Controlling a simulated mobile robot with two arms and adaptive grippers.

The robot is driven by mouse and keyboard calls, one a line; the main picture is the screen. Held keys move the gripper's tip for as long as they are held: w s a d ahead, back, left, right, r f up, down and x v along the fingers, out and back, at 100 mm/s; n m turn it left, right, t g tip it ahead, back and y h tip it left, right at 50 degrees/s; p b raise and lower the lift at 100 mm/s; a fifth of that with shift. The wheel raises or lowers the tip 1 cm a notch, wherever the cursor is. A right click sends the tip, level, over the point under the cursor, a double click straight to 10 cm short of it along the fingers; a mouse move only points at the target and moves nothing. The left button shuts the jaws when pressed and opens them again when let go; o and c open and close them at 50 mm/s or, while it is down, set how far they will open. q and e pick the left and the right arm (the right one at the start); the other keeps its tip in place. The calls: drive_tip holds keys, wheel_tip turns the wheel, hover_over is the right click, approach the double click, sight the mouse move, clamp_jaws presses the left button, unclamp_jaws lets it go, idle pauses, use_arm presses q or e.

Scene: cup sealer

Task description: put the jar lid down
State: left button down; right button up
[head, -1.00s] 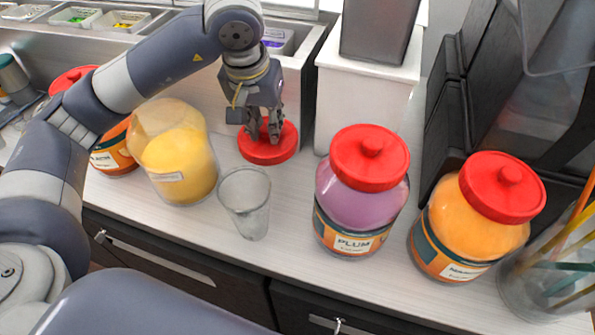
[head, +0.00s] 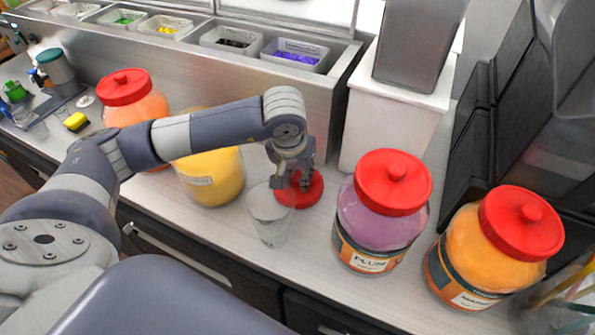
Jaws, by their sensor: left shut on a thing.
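The red jar lid (head: 312,192) is low at the counter surface, behind and right of the clear cup; whether it touches the counter I cannot tell. My left gripper (head: 291,186) points down over the lid and is shut on it, probably at its knob, which the fingers hide. An uncovered jar of yellow contents (head: 213,180) stands left of the lid, partly behind my left forearm. My right gripper is not in view.
A clear cup (head: 268,215) stands close in front of the gripper. Lidded jars stand to the right, a plum one (head: 378,215) and an orange one (head: 490,250). Another red-lidded jar (head: 135,98) stands at the left. A white box (head: 390,125) is behind the lid.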

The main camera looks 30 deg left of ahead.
use_arm(q)
drive_tip(key=shift+f, duration=0.15)
drive_tip(key=c, duration=1.4)
unclamp_jaws()
drive_tip(key=shift+o, duration=0.2)
